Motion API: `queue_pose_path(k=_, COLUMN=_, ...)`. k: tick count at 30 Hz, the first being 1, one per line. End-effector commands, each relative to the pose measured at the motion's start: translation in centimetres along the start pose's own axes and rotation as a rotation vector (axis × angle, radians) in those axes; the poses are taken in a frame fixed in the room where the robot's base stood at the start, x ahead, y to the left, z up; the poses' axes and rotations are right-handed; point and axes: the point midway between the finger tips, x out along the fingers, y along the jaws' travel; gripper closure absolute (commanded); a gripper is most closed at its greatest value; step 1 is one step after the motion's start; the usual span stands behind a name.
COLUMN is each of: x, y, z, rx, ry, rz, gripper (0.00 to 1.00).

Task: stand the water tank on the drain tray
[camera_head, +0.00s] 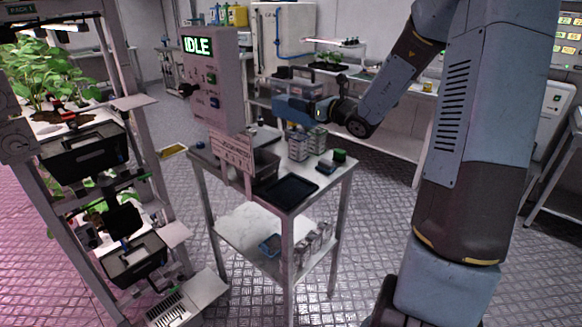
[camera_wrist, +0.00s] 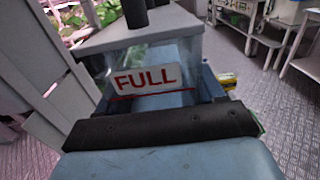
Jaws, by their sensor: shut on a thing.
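The water tank (camera_wrist: 145,80) is a clear box with a grey lid and a white label reading FULL. In the wrist view it sits between the blue fingers of my gripper (camera_wrist: 150,105), which is shut on it. In the head view my gripper (camera_head: 300,108) is above the far side of the steel cart, with the tank (camera_head: 292,76) partly hidden by it. A shallow black tray (camera_head: 286,190) lies on the cart's near top, apart from the tank. A pale slotted tray (camera_head: 168,309) is low at the plant rack. I cannot tell which one is the drain tray.
The cart (camera_head: 345,178) also carries small clear boxes (camera_head: 300,142), a dark bin and a green-topped item (camera_head: 339,155). A post with an IDLE panel (camera_head: 212,85) rises at its left side. The plant rack (camera_head: 150,160) stands left. Open floor lies at front right.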

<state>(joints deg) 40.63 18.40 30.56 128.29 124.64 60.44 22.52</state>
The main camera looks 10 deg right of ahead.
Motion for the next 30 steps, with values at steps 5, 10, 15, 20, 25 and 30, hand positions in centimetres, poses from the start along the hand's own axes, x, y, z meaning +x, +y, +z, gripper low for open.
queue_pose_path(k=5, x=0.6, y=0.8, z=0.1, rx=0.0, ry=-0.002, rz=0.014, gripper=0.94)
queue_pose_path(k=10, x=0.7, y=1.0, z=0.0, rx=0.0, ry=-0.002, rz=0.018, gripper=0.94)
queue_pose_path(k=15, x=0.8, y=1.1, z=-1.8, rx=0.005, ry=0.0, rz=0.019, gripper=0.94)
queue_pose_path(k=20, x=0.8, y=1.1, z=-4.4, rx=0.005, ry=-0.001, rz=0.02, gripper=0.94)
queue_pose_path(k=25, x=0.8, y=1.1, z=-7.1, rx=0.004, ry=0.0, rz=0.019, gripper=0.94)
queue_pose_path(k=30, x=0.7, y=1.1, z=-9.8, rx=0.004, ry=-0.001, rz=0.02, gripper=0.94)
